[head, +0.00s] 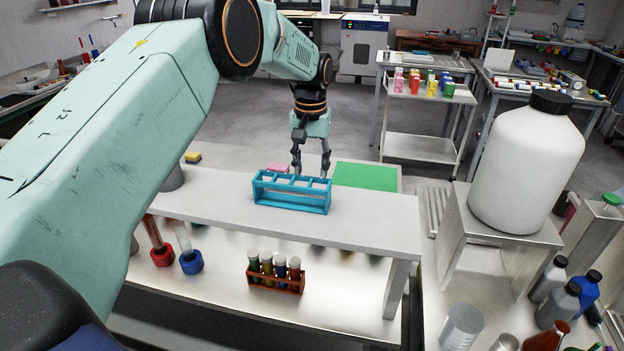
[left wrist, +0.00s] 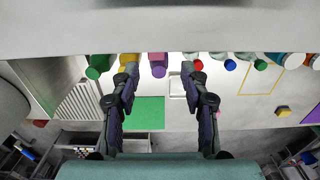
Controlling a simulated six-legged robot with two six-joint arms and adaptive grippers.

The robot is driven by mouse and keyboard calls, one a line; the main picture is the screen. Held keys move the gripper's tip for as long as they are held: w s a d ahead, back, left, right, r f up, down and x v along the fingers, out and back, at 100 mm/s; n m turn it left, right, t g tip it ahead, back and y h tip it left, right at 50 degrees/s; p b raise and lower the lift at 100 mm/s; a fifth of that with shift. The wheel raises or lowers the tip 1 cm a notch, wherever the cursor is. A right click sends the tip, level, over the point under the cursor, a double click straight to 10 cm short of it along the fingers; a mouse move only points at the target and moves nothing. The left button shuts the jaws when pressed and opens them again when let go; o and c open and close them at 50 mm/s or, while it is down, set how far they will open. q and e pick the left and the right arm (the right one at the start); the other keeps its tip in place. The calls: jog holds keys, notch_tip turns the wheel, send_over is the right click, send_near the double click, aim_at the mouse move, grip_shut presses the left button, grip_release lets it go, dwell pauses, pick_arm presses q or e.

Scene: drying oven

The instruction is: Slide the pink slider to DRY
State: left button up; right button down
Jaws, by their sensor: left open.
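A small pink block (head: 277,167) lies on the bench behind the raised white shelf, in the head view. It is partly hidden by the blue rack, and I cannot tell whether it is the pink slider. No DRY label is readable. My left gripper (head: 311,168) is open and empty, pointing down behind the rack, just right of the pink block. In the left wrist view its two fingers (left wrist: 160,72) are spread apart with nothing between them. My right gripper is not in view. An oven-like cabinet (head: 362,48) stands far back.
The blue rack (head: 291,193) stands on the white shelf (head: 370,220). A green mat (head: 366,176) lies right of the gripper, a yellow sponge (head: 193,157) to the left. A vial rack (head: 275,282) stands below the shelf. A large white bottle (head: 527,165) stands right.

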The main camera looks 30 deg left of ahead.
pick_arm(q)
notch_tip(320, 180, up, 7)
dwell(0.3)
jog(key=shift+s+a, duration=0.1)
jog(key=shift+a, duration=0.1)
jog(key=shift+d+f, duration=0.15)
